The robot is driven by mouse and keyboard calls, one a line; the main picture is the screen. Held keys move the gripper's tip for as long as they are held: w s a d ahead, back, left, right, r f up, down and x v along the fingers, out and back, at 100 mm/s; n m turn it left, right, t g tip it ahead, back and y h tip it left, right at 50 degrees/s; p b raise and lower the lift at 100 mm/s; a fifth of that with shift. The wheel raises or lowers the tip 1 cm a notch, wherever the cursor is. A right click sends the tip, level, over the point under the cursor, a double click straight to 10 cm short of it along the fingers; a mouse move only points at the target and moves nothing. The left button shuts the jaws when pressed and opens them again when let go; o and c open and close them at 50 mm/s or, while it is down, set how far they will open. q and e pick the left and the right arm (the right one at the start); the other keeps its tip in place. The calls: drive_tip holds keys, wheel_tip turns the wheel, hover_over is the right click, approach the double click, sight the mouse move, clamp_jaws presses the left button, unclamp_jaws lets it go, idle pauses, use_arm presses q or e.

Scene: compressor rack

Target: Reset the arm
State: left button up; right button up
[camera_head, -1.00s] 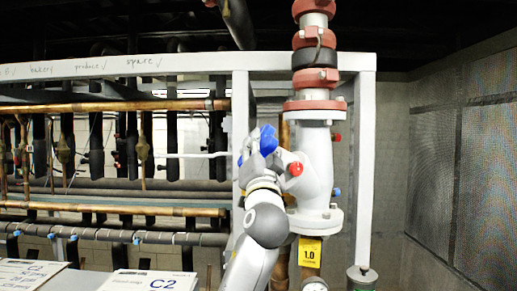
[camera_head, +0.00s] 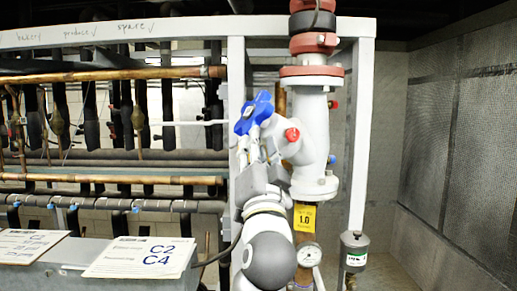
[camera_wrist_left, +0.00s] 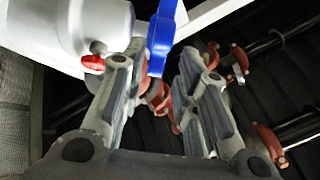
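My left arm rises from the bottom in the head view, with my left gripper (camera_head: 257,146) at the blue valve handle (camera_head: 254,112) on the grey valve body (camera_head: 312,135). The gripper sits just below the handle there. In the left wrist view the two fingers of the gripper (camera_wrist_left: 163,68) stand apart, with a clear gap between them. The blue handle (camera_wrist_left: 161,38) shows beyond and close to the left fingertip. I cannot tell whether they touch. Nothing is held between the fingers. My right gripper is in neither view.
A red cap (camera_head: 292,134) sits on the valve beside the gripper. A pressure gauge (camera_head: 309,254) and a yellow tag (camera_head: 305,218) are below. A white frame post (camera_head: 236,90), copper pipes (camera_head: 110,76) and a box with a C2 C4 sign (camera_head: 143,257) are to the left.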

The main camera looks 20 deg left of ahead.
use_arm(q)
drive_tip(key=s+a+f+g+h, duration=0.2)
drive_tip(key=a+f+g+h, duration=0.15)
drive_tip(key=f, duration=1.45)
drive_tip(key=s+a+f+g+h, duration=0.15)
drive_tip(key=f+g, duration=0.35)
drive_tip(key=f, duration=1.3)
drive_tip(key=s+f+n+g+h, duration=0.15)
drive_tip(key=s+f+g, duration=0.35)
drive_tip(key=s+f, duration=0.8)
drive_tip(key=s+f+g+h, duration=0.1)
drive_tip(key=s+f+g, duration=0.2)
drive_tip(key=s+f, duration=0.45)
drive_tip(key=s+f+g+h, duration=0.2)
drive_tip(key=s+f+g, duration=0.15)
drive_tip(key=s, duration=0.65)
wheel_tip(320, 180, down, 29)
drive_tip(key=d+b, duration=0.1)
drive_tip(key=b, duration=0.4)
drive_tip(key=s+a+f+g+b, duration=0.1)
drive_tip(key=s+f+b, duration=0.1)
drive_tip(key=s+f, duration=0.7)
drive_tip(key=s+a+f+b, duration=0.2)
drive_tip(key=s+f, duration=0.6)
drive_tip(key=f, duration=0.5)
drive_tip(key=shift+s+f+g+y, duration=0.25)
drive_tip(key=shift+s+g+y, duration=0.1)
drive_tip(key=shift+g, duration=0.05)
